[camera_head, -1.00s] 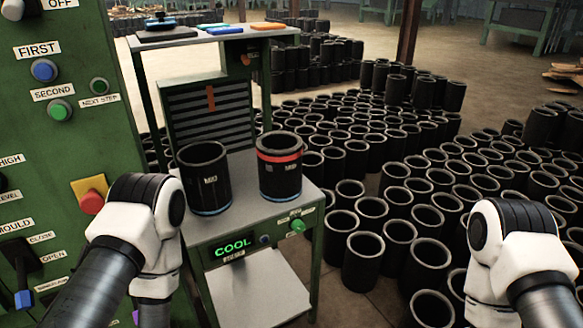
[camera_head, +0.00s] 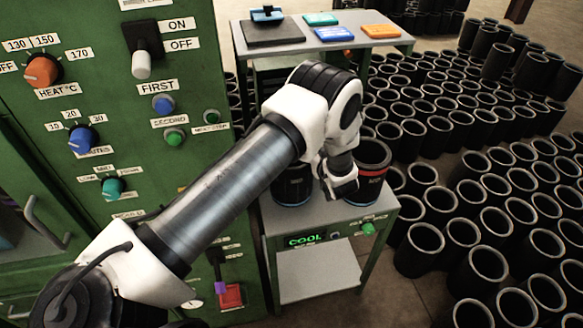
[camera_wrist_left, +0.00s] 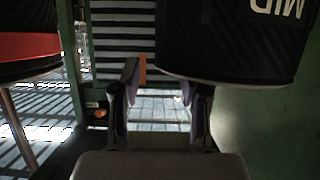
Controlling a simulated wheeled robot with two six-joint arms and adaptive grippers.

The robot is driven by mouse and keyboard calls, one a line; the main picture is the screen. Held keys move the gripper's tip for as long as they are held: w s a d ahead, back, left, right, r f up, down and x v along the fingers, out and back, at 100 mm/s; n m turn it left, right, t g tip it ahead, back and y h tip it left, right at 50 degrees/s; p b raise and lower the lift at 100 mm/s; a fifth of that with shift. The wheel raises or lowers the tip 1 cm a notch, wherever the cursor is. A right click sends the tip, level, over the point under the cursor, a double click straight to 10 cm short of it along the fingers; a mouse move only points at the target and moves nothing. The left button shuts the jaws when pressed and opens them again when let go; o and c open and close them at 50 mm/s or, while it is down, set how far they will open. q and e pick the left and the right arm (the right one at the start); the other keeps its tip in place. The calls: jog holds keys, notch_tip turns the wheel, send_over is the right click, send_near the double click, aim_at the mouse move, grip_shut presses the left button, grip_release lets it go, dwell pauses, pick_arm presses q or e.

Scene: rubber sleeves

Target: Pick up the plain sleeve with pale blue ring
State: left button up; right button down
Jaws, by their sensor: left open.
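The plain black sleeve with a pale blue ring at its base (camera_head: 291,190) stands upright on the grey top of the COOL stand (camera_head: 318,222). My left arm covers much of it in the head view. In the left wrist view this sleeve (camera_wrist_left: 235,40) appears inverted at upper right, with MID lettering. A similar sleeve with a red band (camera_head: 375,168) stands to its right, and shows at the left edge of the wrist view (camera_wrist_left: 28,50). My left gripper (camera_head: 338,190) is open and empty, close to the plain sleeve. My right gripper is out of view.
A green control panel with knobs and buttons (camera_head: 160,60) stands at left. A table with coloured pads (camera_head: 325,35) is behind the stand. Many black sleeves (camera_head: 440,130) crowd the floor at right. A lower shelf (camera_head: 318,272) is bare.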

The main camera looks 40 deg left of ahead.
pick_arm(q)
jog(key=shift+x, duration=1.05)
jog(key=shift+s+d+r, duration=0.1)
jog(key=shift+s, duration=0.05)
jog(key=shift+c, duration=0.6)
grip_shut()
jog(key=shift+r, duration=0.1)
